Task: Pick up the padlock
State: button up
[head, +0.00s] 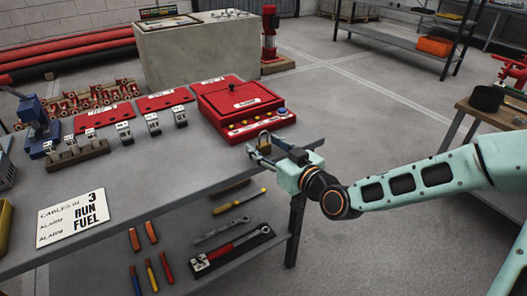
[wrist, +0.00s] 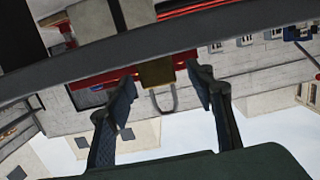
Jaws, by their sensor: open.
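The padlock (head: 264,139) is a small brass body with a grey shackle near the right edge of the workbench, in front of the red box. In the wrist view the padlock (wrist: 157,73) shows upside down, its shackle toward the camera's lower side. My gripper (wrist: 162,88) is open, with one finger on each side of the padlock. Small gaps show between the body and the fingers; contact is not clear. In the head view my gripper (head: 257,150) reaches in from the right at the bench edge and partly hides the padlock's lower part.
A red box (head: 238,100) with buttons stands just behind the padlock. Several small grey padlock-like blocks and a blue device (head: 37,125) stand farther left. A white sign (head: 72,218) lies at the front. A lower shelf (head: 215,270) holds tools. Open floor lies right of the bench.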

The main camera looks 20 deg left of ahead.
jog(key=shift+w+a+f, duration=0.1)
jog(key=shift+w+a, duration=0.35)
jog(key=c, duration=1.2)
jog(key=shift+c, duration=0.7)
